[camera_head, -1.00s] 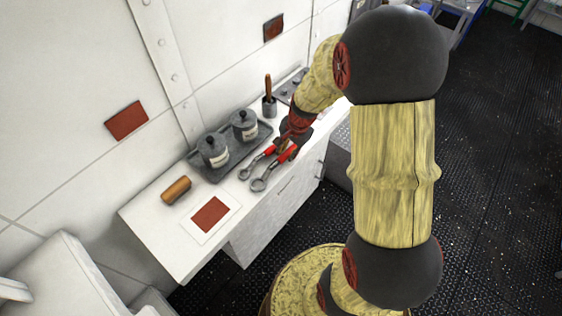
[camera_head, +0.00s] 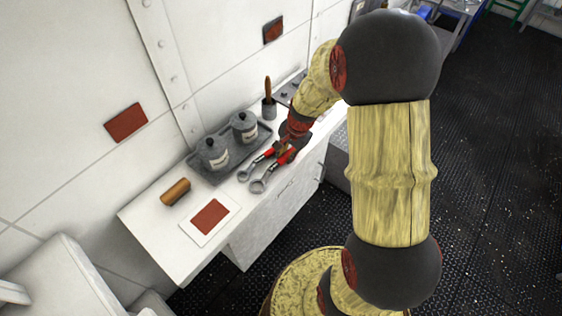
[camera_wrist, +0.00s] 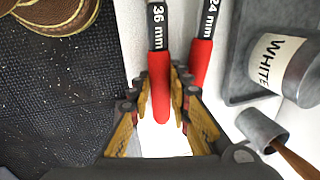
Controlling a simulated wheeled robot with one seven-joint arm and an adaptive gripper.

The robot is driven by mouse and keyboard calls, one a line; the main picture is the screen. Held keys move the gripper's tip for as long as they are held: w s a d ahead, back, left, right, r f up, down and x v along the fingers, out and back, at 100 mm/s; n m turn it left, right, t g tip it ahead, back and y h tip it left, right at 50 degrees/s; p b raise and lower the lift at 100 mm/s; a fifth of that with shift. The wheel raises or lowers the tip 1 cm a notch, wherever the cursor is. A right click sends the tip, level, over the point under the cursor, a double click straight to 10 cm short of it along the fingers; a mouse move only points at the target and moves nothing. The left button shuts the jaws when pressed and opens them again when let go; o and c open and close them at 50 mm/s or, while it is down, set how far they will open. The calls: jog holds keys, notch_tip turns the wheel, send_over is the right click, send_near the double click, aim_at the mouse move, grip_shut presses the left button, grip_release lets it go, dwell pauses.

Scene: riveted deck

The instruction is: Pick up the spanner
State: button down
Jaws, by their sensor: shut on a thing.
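Two spanners with red grips lie side by side near the front of the white counter. The front one, marked 36 mm, is the 36 mm spanner (camera_head: 258,186); its red grip shows in the wrist view (camera_wrist: 159,70). The 24 mm spanner (camera_head: 244,175) is behind it and shows in the wrist view (camera_wrist: 201,62) to the right, outside the fingers. My gripper (camera_wrist: 157,88) is shut on the red grip of the 36 mm spanner. In the head view, my gripper (camera_head: 289,147) partly hides the grips. I cannot tell whether the spanner is clear of the counter.
Two lidded grey pots (camera_head: 213,153) stand on a dark tray (camera_head: 212,178) behind the spanners. A grey cup with a brown handle (camera_head: 269,107) stands near my wrist. A brown cylinder (camera_head: 175,192) and red-centred card (camera_head: 186,228) lie on the counter (camera_head: 160,240) at left.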

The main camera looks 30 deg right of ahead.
jog(key=shift+r, duration=0.45)
jog(key=shift+w+p+v, duration=0.25)
jog(key=shift+p+v, duration=0.4)
jog(key=shift+v, duration=0.45)
jog(key=s+r+p, duration=0.2)
jog(key=s+r, duration=0.8)
jog(key=s, duration=0.4)
jog(key=shift+a+p, duration=0.3)
jog(key=shift+p, duration=0.05)
